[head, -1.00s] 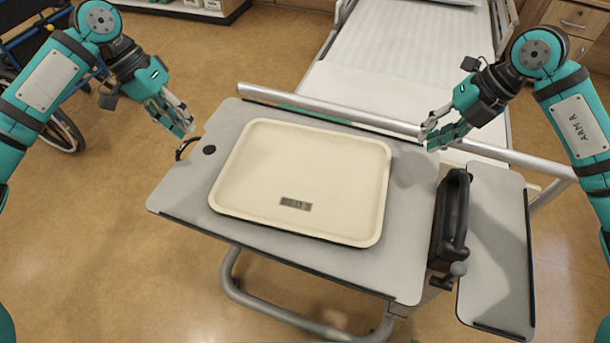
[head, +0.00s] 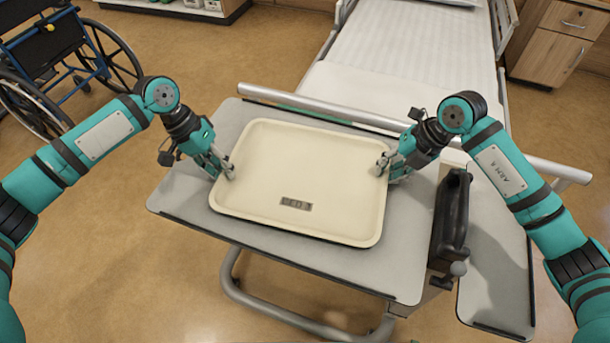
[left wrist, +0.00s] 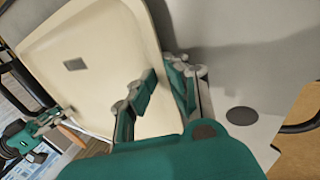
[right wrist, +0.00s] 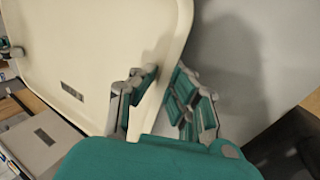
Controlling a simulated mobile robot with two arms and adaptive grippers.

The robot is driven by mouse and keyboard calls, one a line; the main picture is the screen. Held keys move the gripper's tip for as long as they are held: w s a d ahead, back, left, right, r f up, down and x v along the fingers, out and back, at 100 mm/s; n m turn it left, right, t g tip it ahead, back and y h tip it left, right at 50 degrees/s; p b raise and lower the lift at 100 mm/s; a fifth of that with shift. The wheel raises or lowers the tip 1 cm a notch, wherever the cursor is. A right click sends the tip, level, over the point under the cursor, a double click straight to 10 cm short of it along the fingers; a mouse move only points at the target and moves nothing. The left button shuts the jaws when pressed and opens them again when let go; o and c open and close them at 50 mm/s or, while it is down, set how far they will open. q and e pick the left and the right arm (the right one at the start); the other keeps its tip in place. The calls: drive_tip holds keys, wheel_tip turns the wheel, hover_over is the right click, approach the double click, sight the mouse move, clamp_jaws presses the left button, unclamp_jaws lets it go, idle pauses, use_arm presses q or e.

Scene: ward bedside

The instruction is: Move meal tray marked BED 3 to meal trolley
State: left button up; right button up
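The cream meal tray (head: 300,160) lies flat and empty on a grey overbed table (head: 180,200). Its dark label (head: 296,203) starts with BED; the last character is hard to read. My left gripper (head: 222,168) is at the tray's left rim. In the left wrist view, its parted fingers (left wrist: 163,82) straddle the rim, one inside the tray, one outside. My right gripper (head: 386,167) is at the right rim. In the right wrist view, its parted fingers (right wrist: 166,78) straddle that rim likewise. Both look open. No meal trolley is in view.
A bed (head: 400,60) with a metal rail stands behind the table. A black object (head: 451,220) and a lower side panel (head: 497,270) are right of the tray. A wheelchair (head: 60,60) stands at upper left. Floor at lower left is clear.

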use_arm(q)
clamp_jaws()
use_arm(e)
clamp_jaws()
use_arm(q)
drive_tip(key=shift+r, duration=0.2)
use_arm(e)
drive_tip(key=shift+r, duration=0.2)
